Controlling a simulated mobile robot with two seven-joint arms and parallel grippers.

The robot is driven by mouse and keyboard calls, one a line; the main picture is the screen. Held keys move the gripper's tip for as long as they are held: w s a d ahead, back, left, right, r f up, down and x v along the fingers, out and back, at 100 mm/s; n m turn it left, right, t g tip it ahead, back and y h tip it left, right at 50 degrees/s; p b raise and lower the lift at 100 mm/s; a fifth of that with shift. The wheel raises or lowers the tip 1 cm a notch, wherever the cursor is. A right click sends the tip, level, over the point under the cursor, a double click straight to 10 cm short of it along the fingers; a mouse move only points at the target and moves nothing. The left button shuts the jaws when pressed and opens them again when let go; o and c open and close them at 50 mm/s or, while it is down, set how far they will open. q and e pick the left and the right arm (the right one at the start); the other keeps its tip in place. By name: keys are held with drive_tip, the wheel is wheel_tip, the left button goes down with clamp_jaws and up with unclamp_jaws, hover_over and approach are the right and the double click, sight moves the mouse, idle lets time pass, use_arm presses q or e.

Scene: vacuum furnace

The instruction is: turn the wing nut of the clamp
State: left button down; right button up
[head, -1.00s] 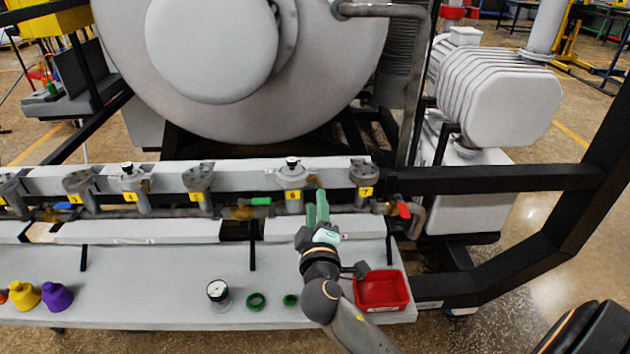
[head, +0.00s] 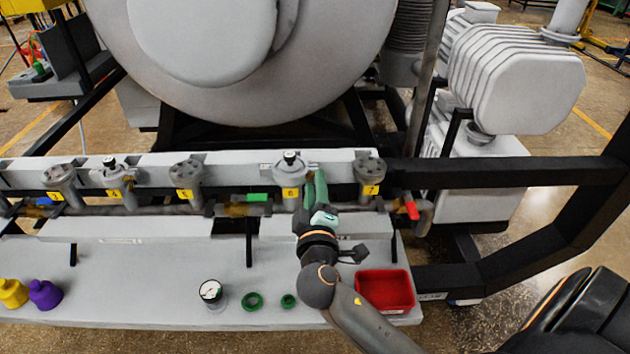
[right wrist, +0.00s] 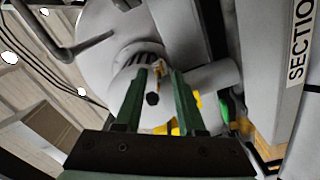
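The clamp sits at the port with the yellow label 6 (head: 290,193), on the pipe row below the big grey furnace. A small brass-coloured piece, which looks like the clamp's wing nut (right wrist: 159,67), shows in the right wrist view between the fingertips. My right gripper (head: 317,180) reaches up to the right side of port 6. In the right wrist view its two green fingers (right wrist: 160,76) stand apart on either side of the brass piece. I cannot tell whether they touch it. In the head view the fingers largely hide the nut. My left gripper is not in view.
A red tray (head: 386,309), a dial gauge (head: 211,293) and green rings (head: 251,301) rest on the shelf below. Purple (head: 45,294) and yellow caps stand at left. A red-handled valve (head: 412,210) and a black frame (head: 480,174) are at right.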

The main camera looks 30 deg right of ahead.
idle(0.3)
clamp_jaws()
idle(0.5)
